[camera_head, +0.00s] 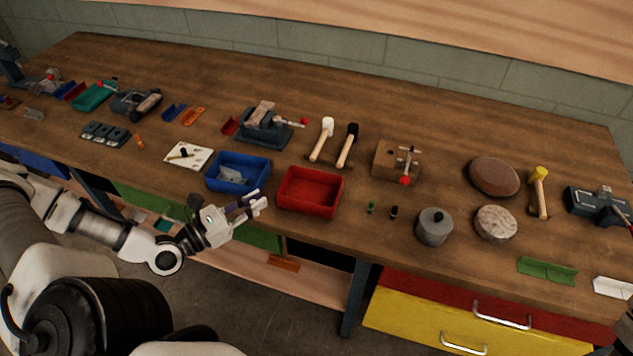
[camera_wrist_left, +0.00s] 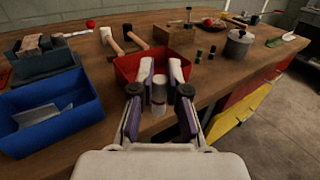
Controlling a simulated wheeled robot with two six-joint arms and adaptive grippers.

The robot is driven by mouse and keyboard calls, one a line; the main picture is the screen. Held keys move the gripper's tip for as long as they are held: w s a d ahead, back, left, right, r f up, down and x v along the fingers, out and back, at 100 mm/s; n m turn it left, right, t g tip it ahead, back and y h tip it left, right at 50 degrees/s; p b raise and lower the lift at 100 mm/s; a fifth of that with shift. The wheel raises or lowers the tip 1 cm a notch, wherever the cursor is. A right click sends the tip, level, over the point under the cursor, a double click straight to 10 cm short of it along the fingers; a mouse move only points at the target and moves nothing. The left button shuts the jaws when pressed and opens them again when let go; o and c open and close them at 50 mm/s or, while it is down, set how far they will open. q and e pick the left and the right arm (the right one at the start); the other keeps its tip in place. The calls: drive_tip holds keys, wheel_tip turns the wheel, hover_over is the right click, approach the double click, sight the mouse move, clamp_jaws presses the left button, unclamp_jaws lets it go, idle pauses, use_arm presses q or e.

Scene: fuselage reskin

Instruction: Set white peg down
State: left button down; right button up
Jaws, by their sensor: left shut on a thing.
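My left gripper (camera_head: 254,205) is in front of the bench's front edge, near the blue and red bins. In the left wrist view, its fingers (camera_wrist_left: 160,80) are closed around an upright white peg (camera_wrist_left: 159,91) with a greyish lower part. The peg looks clear of the bench top, in front of the red bin. In the head view the fingers mostly hide the peg.
The blue bin (camera_head: 210,182) holds grey pieces; the red bin (camera_head: 283,205) looks empty. A green peg (camera_head: 371,207) and a black peg (camera_head: 394,212) stand on the bench, left of a grey lidded pot (camera_head: 434,230). Mallets (camera_head: 322,140) lie behind the bins.

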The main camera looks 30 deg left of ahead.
use_arm(q)
drive_tip(key=w+d+f+b, duration=0.1)
drive_tip(key=w+b, duration=0.1)
drive_tip(key=w, duration=0.2)
drive_tip(key=w+d+f+b, duration=0.2)
drive_tip(key=w+b, duration=0.1)
drive_tip(key=w, duration=0.2)
drive_tip(key=w+d+f+b, duration=0.2)
drive_tip(key=w+b, duration=0.1)
drive_tip(key=w, duration=0.1)
drive_tip(key=shift+w+f, duration=0.1)
drive_tip(key=shift+w, duration=0.1)
drive_tip(key=shift+f+b, duration=0.15)
drive_tip(key=shift+b, duration=0.3)
drive_tip(key=shift+f+b, duration=0.45)
drive_tip(key=shift+b, duration=0.05)
use_arm(e)
wheel_tip(320, 180, down, 12)
use_arm(q)
drive_tip(key=shift+r, duration=0.1)
use_arm(e)
drive_tip(key=shift+r, duration=0.1)
use_arm(q)
drive_tip(key=c, duration=1.2)
unclamp_jaws()
use_arm(e)
drive_tip(key=shift+r, duration=0.1)
